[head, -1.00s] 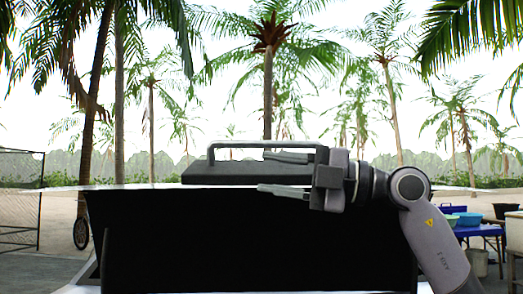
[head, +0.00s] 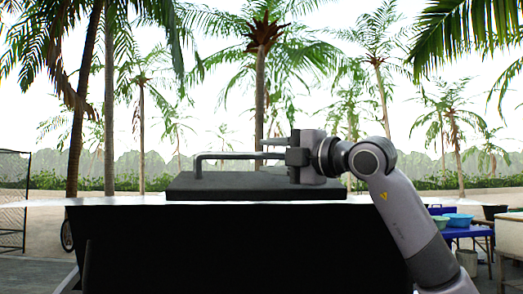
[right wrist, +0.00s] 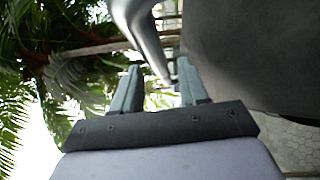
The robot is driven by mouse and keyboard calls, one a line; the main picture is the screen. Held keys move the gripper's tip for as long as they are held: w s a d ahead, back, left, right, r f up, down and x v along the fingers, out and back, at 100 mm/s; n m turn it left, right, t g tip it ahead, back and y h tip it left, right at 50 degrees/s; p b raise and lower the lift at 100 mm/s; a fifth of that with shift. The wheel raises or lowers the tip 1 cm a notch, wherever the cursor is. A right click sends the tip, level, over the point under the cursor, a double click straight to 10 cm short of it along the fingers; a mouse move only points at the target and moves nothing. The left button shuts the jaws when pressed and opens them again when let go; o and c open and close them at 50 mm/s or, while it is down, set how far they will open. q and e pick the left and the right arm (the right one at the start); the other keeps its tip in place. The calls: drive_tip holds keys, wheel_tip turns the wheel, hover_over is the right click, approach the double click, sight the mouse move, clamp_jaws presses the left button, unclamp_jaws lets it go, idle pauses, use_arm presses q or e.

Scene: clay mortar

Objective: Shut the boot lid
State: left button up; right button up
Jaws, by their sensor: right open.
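The boot lid (head: 245,245) is a large black panel with a pale top edge, filling the lower middle of the head view. A dark slab (head: 225,187) with a grey bar handle (head: 225,156) stands along its top edge. My right gripper (head: 262,148) is open at the right part of the handle, above the slab, and hides the handle's right end. In the right wrist view, the grey handle (right wrist: 145,35) runs down between the two spread fingers (right wrist: 158,88), beside a dark surface (right wrist: 255,50). Contact cannot be told. My left gripper is not in view.
A blue table (head: 470,232) with basins (head: 458,219) stands at the right, behind my right arm. A wire-mesh frame (head: 12,200) and a wheel (head: 67,235) are at the far left. Palm trees stand behind.

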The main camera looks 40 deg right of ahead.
sight(266, 157)
drive_tip(key=shift+p+x, duration=0.4)
drive_tip(key=shift+x, duration=1.2)
drive_tip(key=shift+f, duration=0.1)
clamp_jaws()
